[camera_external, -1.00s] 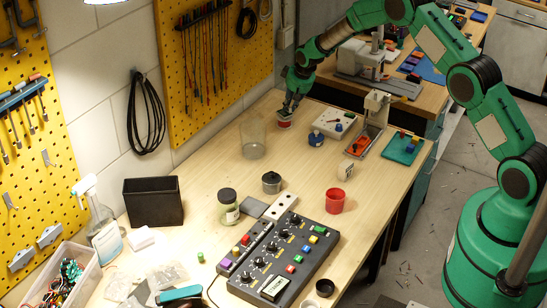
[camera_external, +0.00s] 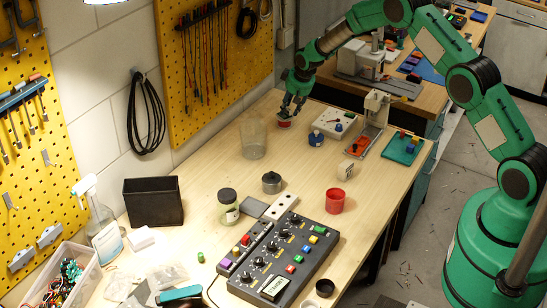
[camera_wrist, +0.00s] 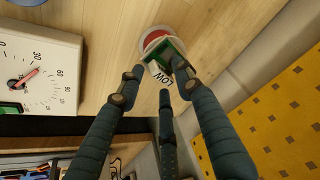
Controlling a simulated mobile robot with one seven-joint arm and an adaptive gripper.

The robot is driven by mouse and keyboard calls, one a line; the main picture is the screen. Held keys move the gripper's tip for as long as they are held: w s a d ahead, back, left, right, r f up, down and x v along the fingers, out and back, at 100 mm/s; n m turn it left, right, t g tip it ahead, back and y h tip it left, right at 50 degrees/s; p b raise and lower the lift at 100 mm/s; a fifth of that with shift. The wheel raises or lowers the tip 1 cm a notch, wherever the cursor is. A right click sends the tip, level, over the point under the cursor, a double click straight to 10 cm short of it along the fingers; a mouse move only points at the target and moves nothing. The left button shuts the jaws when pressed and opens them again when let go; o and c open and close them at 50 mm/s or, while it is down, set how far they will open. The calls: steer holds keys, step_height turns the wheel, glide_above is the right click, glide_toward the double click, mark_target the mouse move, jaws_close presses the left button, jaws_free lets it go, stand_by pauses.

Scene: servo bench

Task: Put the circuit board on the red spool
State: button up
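The red spool (camera_external: 284,124) stands upright at the far end of the bench, near the wall. In the wrist view its red top and pale rim (camera_wrist: 156,38) show past the fingertips. The small green circuit board (camera_wrist: 165,50) lies over part of the spool's top and looks tilted; its underside contact is hidden. My gripper (camera_external: 291,109) is just above the spool with its fingers spread. In the wrist view my gripper's fingertips (camera_wrist: 160,69) are on either side of the board, the right one very close to it or touching.
A white dial meter (camera_wrist: 40,70) and a blue knobbed item (camera_external: 316,139) are to the spool's right. A clear beaker (camera_external: 253,138) stands on its near left. The yellow pegboard (camera_external: 215,65) rises close behind. Bare bench lies in front of the spool.

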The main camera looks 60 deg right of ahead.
steer(key=shift+r, duration=0.15)
steer(key=shift+v, duration=0.85)
steer(key=v, duration=1)
steer(key=shift+s+r, duration=0.1)
steer(key=shift+r, duration=0.05)
